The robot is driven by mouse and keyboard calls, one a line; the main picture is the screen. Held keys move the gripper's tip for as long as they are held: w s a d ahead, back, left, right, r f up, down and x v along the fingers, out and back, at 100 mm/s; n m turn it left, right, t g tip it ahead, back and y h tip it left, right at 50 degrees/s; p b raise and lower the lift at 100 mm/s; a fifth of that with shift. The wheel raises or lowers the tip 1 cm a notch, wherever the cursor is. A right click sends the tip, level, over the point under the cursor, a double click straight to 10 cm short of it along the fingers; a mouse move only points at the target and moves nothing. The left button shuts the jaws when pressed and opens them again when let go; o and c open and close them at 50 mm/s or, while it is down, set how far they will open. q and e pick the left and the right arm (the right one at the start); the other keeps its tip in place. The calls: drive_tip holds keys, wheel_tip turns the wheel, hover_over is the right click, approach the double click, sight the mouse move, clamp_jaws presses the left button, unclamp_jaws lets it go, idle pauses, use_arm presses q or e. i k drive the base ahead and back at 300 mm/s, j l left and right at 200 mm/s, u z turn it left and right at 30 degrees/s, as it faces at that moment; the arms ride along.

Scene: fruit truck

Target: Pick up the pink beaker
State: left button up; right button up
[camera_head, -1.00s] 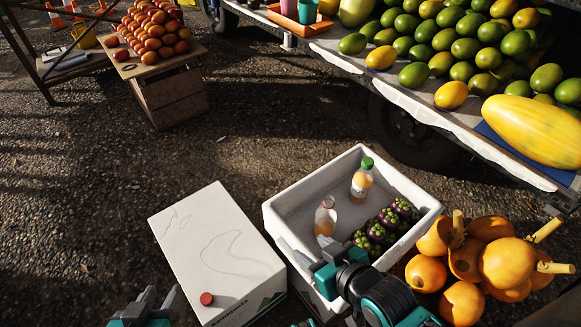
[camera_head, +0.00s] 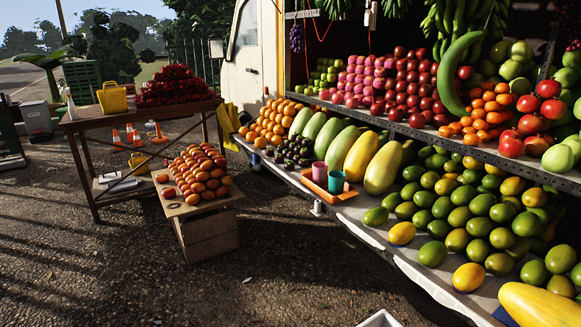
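The pink beaker (camera_head: 320,173) stands upright on a low orange tray (camera_head: 316,188) on the truck's lower shelf, near the middle of the view. A teal beaker (camera_head: 336,183) stands just to its right and a little in front, close beside it. Neither of my grippers shows in this view.
Pale gourds (camera_head: 384,168) lie behind and right of the tray. Green and yellow fruit (camera_head: 455,205) covers the shelf to the right. A crate of peaches (camera_head: 205,235) and a wooden table (camera_head: 135,118) stand at left. The gravel ground (camera_head: 300,270) before the truck is open.

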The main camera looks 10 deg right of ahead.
sight(320, 174)
drive_tip(key=u, duration=0.5)
drive_tip(key=j+u, duration=0.1)
drive_tip(key=u, duration=0.35)
drive_tip(key=j+u, duration=0.1)
drive_tip(key=u, duration=0.85)
drive_tip(key=i+j, duration=0.1)
drive_tip(key=j, duration=0.2)
drive_tip(key=i+j, duration=0.1)
drive_tip(key=j, duration=0.25)
drive_tip(key=i+j, duration=0.1)
drive_tip(key=j, duration=0.2)
drive_tip(key=i+j+z, duration=0.4)
drive_tip(key=i+j, duration=0.35)
drive_tip(key=i+z, duration=0.4)
drive_tip(key=i, duration=0.2)
drive_tip(key=i+z, duration=0.4)
drive_tip(key=i, duration=0.2)
drive_tip(key=i+z, duration=0.3)
drive_tip(key=i, duration=0.3)
drive_tip(key=i+j+z, duration=0.3)
drive_tip(key=i, duration=0.35)
drive_tip(key=i+l+z, duration=0.15)
drive_tip(key=i+z, duration=0.35)
drive_tip(key=i+j+z, duration=0.1)
drive_tip(key=i+z, duration=0.4)
